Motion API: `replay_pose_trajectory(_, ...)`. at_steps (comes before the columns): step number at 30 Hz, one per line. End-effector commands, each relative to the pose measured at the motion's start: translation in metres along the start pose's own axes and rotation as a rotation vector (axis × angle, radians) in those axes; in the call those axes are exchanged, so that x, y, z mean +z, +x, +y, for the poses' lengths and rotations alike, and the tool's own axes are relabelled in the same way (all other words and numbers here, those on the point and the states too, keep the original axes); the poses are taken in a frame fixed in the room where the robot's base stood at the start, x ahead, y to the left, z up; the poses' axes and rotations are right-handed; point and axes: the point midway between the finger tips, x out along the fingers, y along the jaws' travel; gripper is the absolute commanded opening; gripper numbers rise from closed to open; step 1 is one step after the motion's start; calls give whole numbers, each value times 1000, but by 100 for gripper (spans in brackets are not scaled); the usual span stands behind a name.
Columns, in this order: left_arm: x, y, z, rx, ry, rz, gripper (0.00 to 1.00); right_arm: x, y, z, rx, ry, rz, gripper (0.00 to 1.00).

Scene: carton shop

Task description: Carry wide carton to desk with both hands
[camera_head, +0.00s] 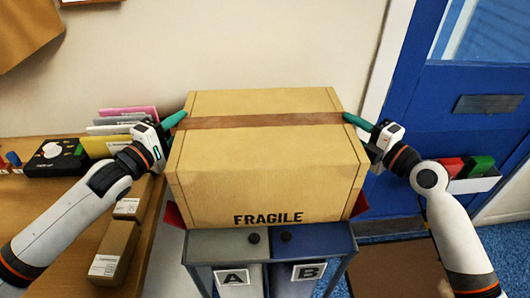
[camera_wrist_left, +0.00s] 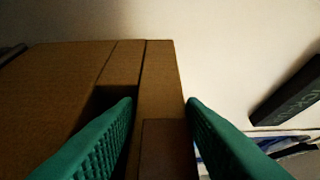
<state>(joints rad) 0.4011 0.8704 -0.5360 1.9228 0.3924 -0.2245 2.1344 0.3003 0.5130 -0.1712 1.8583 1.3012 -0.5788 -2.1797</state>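The wide carton (camera_head: 265,170), tan with a brown tape strip and "FRAGILE" on its front, is level above a stand with bins marked A and B. I cannot tell whether it rests on something or hangs clear. My left gripper (camera_head: 174,120) is at its upper left side. In the left wrist view the green fingers (camera_wrist_left: 160,105) stand on either side of a strip of the carton (camera_wrist_left: 162,80), which fills the gap. My right gripper (camera_head: 356,121) is at the upper right side; one green finger shows against the carton and the other is hidden.
The stand (camera_head: 268,243) is directly below, with red edges (camera_head: 361,205) between it and the carton. A wooden surface (camera_head: 52,207) at left holds small boxes (camera_head: 115,250) and a black box (camera_head: 57,158). A blue door (camera_head: 455,110) and a ledge with red and green items are at right.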

Motion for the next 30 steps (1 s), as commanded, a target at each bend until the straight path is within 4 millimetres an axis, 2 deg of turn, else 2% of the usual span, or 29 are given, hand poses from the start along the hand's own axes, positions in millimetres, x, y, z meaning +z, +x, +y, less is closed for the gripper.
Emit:
replay_pose_trajectory(1,0,0,0,0,0,0,28,0,0,0,0,0,0,28)
replay_pose_trajectory(6,0,0,0,0,0,0,0,0,0,0,1,0,0,0)
replay_pose_trajectory(30,0,0,1,2,0,-1,0,0,0,1,3,0,0,0)
